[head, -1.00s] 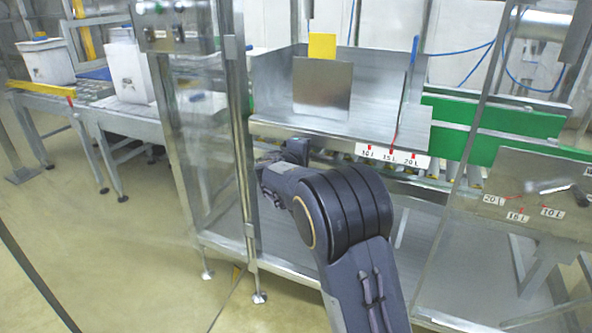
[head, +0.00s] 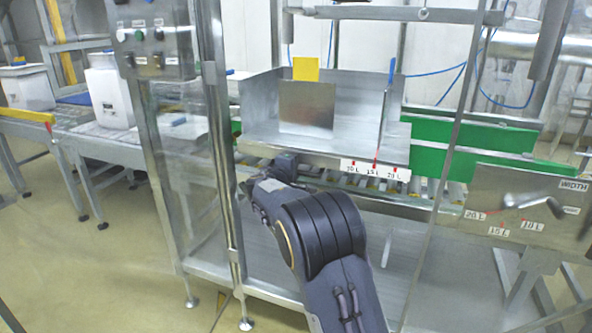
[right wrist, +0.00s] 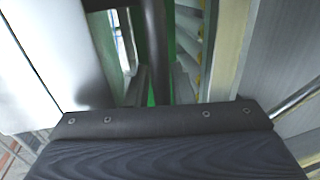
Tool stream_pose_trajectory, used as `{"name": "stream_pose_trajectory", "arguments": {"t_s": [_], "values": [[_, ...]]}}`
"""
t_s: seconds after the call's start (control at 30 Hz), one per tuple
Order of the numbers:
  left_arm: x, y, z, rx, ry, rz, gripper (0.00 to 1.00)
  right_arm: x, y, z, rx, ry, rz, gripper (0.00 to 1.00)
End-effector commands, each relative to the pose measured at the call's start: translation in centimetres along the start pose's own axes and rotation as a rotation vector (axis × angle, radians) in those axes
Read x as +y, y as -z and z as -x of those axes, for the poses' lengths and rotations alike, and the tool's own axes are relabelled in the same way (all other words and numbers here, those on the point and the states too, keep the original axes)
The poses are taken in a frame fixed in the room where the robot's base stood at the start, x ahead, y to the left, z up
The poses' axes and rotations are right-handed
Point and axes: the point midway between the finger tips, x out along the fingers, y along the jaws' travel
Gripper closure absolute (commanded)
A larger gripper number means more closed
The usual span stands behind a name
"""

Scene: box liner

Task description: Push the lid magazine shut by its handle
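The steel lid magazine (head: 357,108) is an open tray with a raised back and an upright plate (head: 307,107) in it. Its front edge bears a 10 L, 15 L, 20 L scale (head: 376,170) with a red pointer. An upright rod with a blue top (head: 390,74) stands at its right side. I cannot make out which part is its handle. My right gripper (head: 272,178) is below and in front of the tray's left front edge. My left gripper is not in view.
A steel frame post (head: 222,170) and clear panel stand left of my right arm. Rollers (head: 350,183) run under the tray. A crank panel (head: 528,212) is at the right. White boxes (head: 108,95) sit on the left conveyor. The floor at lower left is clear.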

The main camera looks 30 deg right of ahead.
Motion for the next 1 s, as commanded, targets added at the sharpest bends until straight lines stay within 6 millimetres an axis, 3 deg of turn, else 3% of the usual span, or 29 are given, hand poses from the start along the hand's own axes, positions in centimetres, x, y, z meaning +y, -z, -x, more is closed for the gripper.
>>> {"name": "stream_pose_trajectory", "arguments": {"t_s": [0.17, 0.6, 1.0], "values": [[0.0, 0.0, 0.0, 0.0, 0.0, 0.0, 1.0, -0.1, 0.1, 0.9, 0.001, 0.003, 0.001, 0.79], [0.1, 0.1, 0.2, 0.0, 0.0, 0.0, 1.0, 0.0, 0.1, 7.3, 0.002, 0.001, 0.0, 0.79], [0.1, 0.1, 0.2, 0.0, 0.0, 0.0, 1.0, 0.0, 0.0, 7.8, 0.0, 0.0, 0.0, 0.79]]}}
